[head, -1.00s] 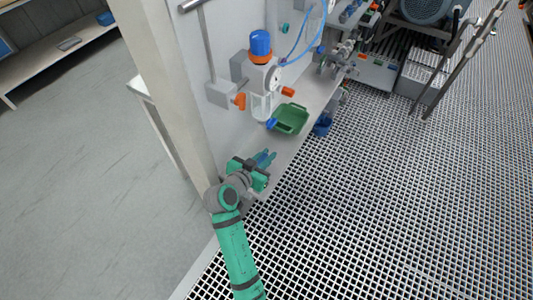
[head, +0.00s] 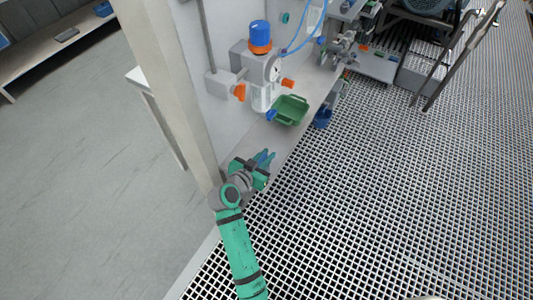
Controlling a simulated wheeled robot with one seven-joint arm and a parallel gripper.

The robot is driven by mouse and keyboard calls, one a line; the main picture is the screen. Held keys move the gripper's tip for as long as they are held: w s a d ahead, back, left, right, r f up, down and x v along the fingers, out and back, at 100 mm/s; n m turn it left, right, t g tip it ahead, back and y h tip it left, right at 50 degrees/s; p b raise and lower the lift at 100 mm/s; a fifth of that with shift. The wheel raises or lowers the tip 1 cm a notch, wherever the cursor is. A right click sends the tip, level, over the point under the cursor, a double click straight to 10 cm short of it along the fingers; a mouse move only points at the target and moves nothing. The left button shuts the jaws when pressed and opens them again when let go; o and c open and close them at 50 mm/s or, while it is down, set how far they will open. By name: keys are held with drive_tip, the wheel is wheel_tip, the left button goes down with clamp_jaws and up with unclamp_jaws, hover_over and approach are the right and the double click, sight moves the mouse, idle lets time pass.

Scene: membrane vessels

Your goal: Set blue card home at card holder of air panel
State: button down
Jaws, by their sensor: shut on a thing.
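My gripper (head: 264,160) is low in the picture, over the near end of the grey shelf at the foot of the air panel (head: 213,45). Its fingers point up and to the right and are shut on a small blue thing, which I take to be the blue card (head: 267,157). It is too small to tell card from fingertips clearly. The panel carries a filter regulator with a blue knob (head: 260,32), an orange collar and a gauge. I cannot make out the card holder.
A green tray (head: 304,105) is on the shelf beyond my gripper. A blue cup (head: 323,118) is beside the shelf's outer edge. A pale post (head: 165,90) stands at the panel's near side. Open floor grating (head: 400,190) lies to the right.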

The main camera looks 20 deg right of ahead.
drive_tip(key=shift+f, duration=1.35)
drive_tip(key=shift+f, duration=0.2)
drive_tip(key=c, duration=1.6)
unclamp_jaws()
drive_tip(key=shift+a, duration=0.1)
drive_tip(key=v, duration=1)
drive_tip(key=shift+s+a+r, duration=0.1)
drive_tip(key=shift+s+a, duration=0.15)
drive_tip(key=shift+s, duration=0.05)
